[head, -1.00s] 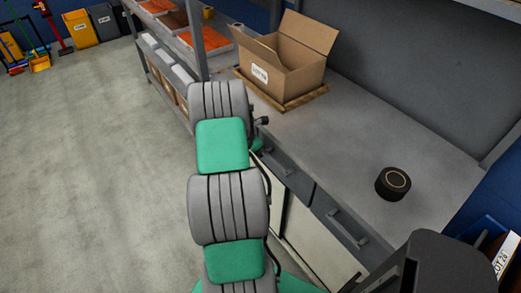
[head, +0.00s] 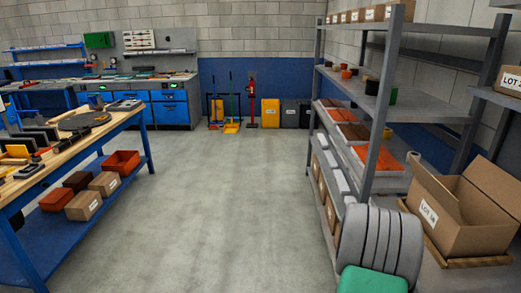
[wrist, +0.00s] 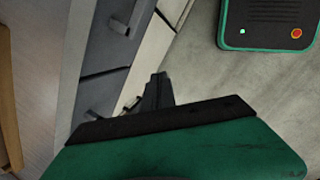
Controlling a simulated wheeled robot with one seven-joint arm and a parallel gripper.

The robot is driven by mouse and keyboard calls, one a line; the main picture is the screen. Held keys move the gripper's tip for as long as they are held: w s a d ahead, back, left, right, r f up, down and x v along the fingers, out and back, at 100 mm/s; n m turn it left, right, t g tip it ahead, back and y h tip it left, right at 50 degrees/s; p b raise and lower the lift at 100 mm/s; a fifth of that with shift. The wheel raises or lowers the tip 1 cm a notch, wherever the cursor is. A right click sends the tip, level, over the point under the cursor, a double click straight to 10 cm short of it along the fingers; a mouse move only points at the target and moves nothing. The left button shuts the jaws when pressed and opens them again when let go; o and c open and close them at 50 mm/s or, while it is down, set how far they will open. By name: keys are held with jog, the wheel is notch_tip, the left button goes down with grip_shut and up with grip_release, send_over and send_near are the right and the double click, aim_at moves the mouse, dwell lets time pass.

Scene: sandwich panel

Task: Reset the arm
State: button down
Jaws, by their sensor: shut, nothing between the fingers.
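My gripper (wrist: 157,90) shows in the wrist view as dark fingers closed together past the green wrist housing, with nothing held. It hangs beside the grey drawers (wrist: 105,60) of the counter, pointing downward past their fronts; I cannot tell the exact gap. In the head view only part of my grey and green arm shows at the lower right, and the gripper is out of that picture.
A wooden-topped workbench (head: 75,143) is at left. The floor (head: 230,200) between is clear.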

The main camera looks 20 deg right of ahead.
jog(key=s+a+f+m+y, duration=0.1)
jog(key=s+a+m+y, duration=0.1)
jog(key=a+m, duration=0.4)
jog(key=s+a+f+m+y, duration=0.1)
jog(key=s+a+f+m, duration=0.2)
jog(key=a, duration=0.5)
jog(key=w+a+r+n+t, duration=0.1)
jog(key=w+a+r+n, duration=0.1)
jog(key=a+r, duration=0.4)
jog(key=w+a+r+n+t, duration=0.2)
jog(key=a+r, duration=0.5)
jog(key=a, duration=0.5)
jog(key=w+a+r+n+t, duration=0.2)
jog(key=w+a+r, duration=0.2)
jog(key=a, duration=0.6)
jog(key=shift+r+n, duration=0.3)
jog(key=shift+r, duration=0.95)
